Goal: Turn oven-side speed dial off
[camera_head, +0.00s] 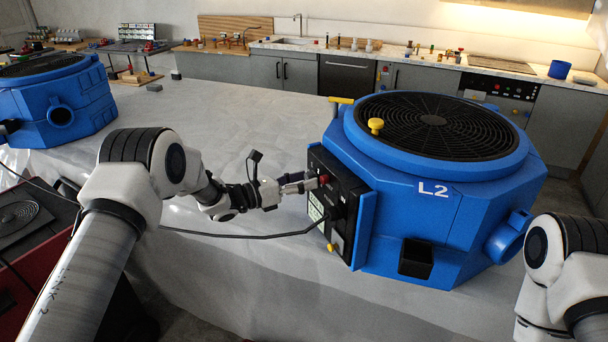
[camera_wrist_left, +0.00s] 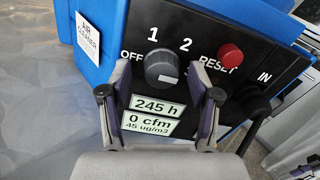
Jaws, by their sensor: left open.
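The blue air cleaner marked L2 (camera_head: 440,215) stands on the covered surface, its black control panel (camera_head: 338,200) facing my left arm. In the left wrist view the grey speed dial (camera_wrist_left: 161,66) is below the labels 1 and 2, with OFF to its left. A pale mark shows on the dial's lower right. My left gripper (camera_head: 300,184) is open at the panel; in the wrist view its fingers (camera_wrist_left: 161,76) are on either side of the dial. I cannot tell whether they touch it. The displays (camera_wrist_left: 155,113) read 245 h and 0 cfm. My right gripper is out of view.
A red RESET button (camera_wrist_left: 230,55) is right of the dial, near the right finger. A black cable (camera_head: 260,236) runs to the panel. Another blue air cleaner (camera_head: 85,110) stands at the far left. The covered surface (camera_head: 230,120) between them is mostly clear.

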